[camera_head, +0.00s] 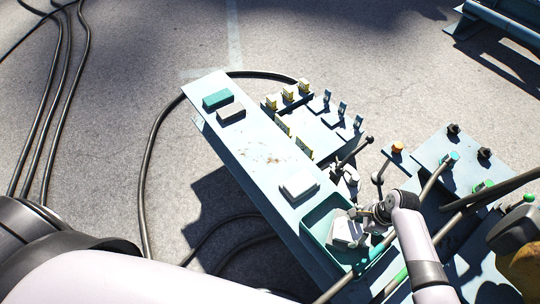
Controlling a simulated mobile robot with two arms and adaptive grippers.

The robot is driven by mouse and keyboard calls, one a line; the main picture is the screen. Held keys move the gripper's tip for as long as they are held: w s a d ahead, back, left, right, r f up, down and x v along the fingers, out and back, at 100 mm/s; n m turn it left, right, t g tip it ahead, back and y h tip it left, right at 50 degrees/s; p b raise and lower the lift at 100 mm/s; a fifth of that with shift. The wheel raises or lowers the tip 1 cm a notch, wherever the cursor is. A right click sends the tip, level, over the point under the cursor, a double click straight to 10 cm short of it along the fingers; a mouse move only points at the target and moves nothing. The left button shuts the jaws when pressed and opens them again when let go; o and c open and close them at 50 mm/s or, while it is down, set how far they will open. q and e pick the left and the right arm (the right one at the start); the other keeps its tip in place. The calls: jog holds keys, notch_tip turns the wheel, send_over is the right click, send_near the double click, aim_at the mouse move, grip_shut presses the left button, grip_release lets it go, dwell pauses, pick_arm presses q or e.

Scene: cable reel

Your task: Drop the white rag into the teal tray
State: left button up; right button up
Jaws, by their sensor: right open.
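The teal tray (318,224) sits at the near right end of the long pale-blue bench. A crumpled white piece (347,231), which looks like the white rag, lies inside the tray towards its right side. My right gripper (357,212) is open, just above the tray's right edge and close to the white piece. Whether its fingers touch the piece is too small to tell. A flat white stack (299,185) lies on the bench just beyond the tray; I cannot tell whether it is cloth. My left gripper is out of view.
A teal block (218,99) and a grey block (231,113) lie at the bench's far end. A side panel with yellow clips (288,93) and blue levers adjoins it. A control panel with knobs (453,130) stands right. Black cables (150,165) run over the ground.

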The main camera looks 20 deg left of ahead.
jog(key=shift+r, duration=0.1)
jog(key=v, duration=1.1)
jog(key=shift+r, duration=0.4)
jog(key=shift+d, duration=0.1)
